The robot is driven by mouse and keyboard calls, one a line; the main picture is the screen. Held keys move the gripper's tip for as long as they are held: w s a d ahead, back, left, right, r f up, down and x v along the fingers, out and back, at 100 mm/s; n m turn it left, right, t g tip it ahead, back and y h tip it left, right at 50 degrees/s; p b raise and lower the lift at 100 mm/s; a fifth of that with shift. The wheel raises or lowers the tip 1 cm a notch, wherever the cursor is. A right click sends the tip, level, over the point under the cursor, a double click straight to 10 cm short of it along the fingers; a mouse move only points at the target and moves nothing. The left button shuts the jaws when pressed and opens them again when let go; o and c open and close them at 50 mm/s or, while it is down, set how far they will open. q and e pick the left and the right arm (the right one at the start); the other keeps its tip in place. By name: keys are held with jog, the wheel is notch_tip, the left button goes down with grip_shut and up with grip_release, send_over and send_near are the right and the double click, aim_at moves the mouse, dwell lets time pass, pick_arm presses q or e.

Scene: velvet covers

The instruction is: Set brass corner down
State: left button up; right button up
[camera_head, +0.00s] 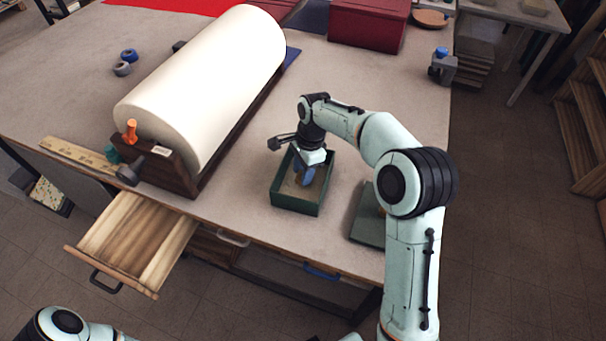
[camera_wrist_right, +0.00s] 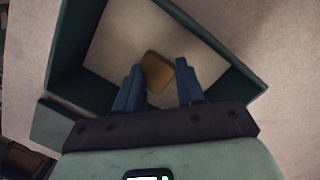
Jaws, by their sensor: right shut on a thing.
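The brass corner (camera_wrist_right: 157,72) is a small tan-gold piece between the blue fingertips of my right gripper (camera_wrist_right: 158,84) in the right wrist view. My right gripper (camera_head: 306,177) points down inside the open dark green box (camera_head: 294,201) on the table, shut on the brass corner. The box's pale floor shows beneath in the wrist view; whether the piece touches it I cannot tell. In the head view the piece is hidden by the gripper. Part of my left arm shows at the bottom left; its gripper is out of view.
A large cream roll (camera_head: 205,85) in a wooden cradle lies left of the box. An open wooden drawer (camera_head: 135,240) sticks out at the front left. A flat green lid-like piece (camera_head: 368,228) lies right of the box. A red chest (camera_head: 368,25) stands at the back.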

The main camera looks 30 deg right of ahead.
pick_arm(q)
jog(key=shift+f, duration=0.1)
pick_arm(e)
jog(key=shift+f, duration=0.75)
jog(key=shift+f, duration=0.2)
jog(key=o, duration=1)
pick_arm(q)
jog(key=shift+s, duration=0.1)
jog(key=shift+w+r+p, duration=0.9)
jog(key=shift+w+r, duration=0.15)
jog(key=shift+r, duration=0.2)
pick_arm(e)
jog(key=shift+d+r, duration=0.3)
jog(key=shift+r, duration=1.75)
jog(key=shift+d+r, duration=0.35)
jog(key=shift+r, duration=1.7)
jog(key=shift+d+r, duration=0.3)
jog(key=shift+r, duration=1.75)
